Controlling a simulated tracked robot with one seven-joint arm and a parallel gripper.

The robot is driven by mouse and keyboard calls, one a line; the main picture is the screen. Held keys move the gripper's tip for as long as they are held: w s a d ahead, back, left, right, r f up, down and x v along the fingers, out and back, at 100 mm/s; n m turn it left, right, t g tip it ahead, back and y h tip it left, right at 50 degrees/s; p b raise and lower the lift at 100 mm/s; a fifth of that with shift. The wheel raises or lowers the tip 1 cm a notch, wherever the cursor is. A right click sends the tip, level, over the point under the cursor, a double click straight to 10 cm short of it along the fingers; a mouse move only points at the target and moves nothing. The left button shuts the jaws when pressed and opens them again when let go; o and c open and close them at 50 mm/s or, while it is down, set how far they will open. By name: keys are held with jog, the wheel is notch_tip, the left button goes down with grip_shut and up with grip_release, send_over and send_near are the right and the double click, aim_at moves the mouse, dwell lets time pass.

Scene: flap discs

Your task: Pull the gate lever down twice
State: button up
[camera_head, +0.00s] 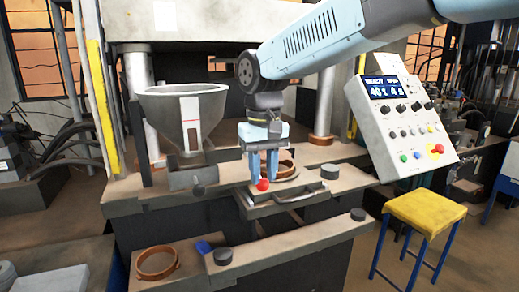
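My gripper (262,179) points straight down over the front of the press table. Its two blue fingers are apart, with a gap between them. A red ball knob (262,185) shows at the fingertips, on the near side of a flat metal slide; I cannot tell whether the fingers touch it. A grey hopper (184,108) stands to the left of my gripper, with a white-and-red plate on its front. A dark knob (198,190) sits at the hopper's base. No part is labelled as the gate lever, so I cannot tell which knob belongs to it.
A brown ring (284,170) lies behind my gripper, partly hidden. A tilted control panel (400,125) and a yellow stool (425,212) stand at right. Press columns flank the table.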

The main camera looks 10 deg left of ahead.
notch_tip(320, 180, up, 10)
dwell(1.1)
dwell(0.5)
jog(key=shift+f, duration=5.2)
notch_tip(320, 180, up, 10)
jog(key=shift+r, duration=0.25)
